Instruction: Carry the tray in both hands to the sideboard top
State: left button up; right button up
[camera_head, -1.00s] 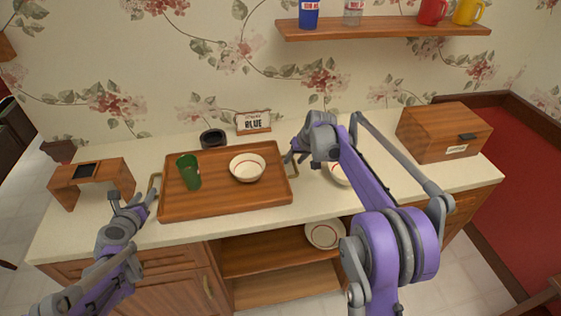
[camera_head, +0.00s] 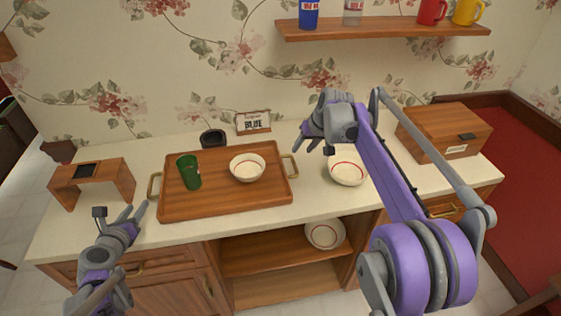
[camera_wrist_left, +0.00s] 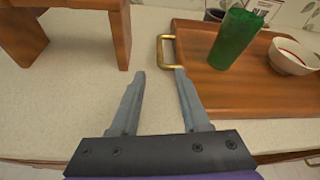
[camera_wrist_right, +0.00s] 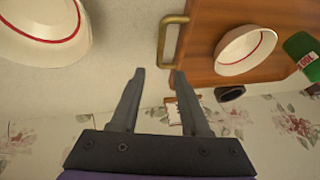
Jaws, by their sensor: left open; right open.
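The wooden tray (camera_head: 225,203) lies flat on the cream sideboard top (camera_head: 310,205). A green cup (camera_head: 188,172) and a white bowl with a red ring (camera_head: 247,168) stand on it. My left gripper (camera_head: 131,214) is open and empty, just in front of the tray's left brass handle (camera_head: 153,186); in the left wrist view the handle (camera_wrist_left: 162,52) is beyond the fingertips. My right gripper (camera_head: 308,139) is open and empty, up and right of the right handle (camera_head: 292,165). In the right wrist view that handle (camera_wrist_right: 163,42) is beyond the fingertips, apart from them.
A second bowl (camera_head: 347,171) stands right of the tray. A small wooden stand (camera_head: 118,171) is at the left, a wooden box (camera_head: 430,140) at the right. A black bowl (camera_head: 213,138) and a sign (camera_head: 253,122) stand behind. A wall shelf (camera_head: 385,30) holds cups.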

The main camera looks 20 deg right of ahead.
jog(key=shift+v, duration=1.5)
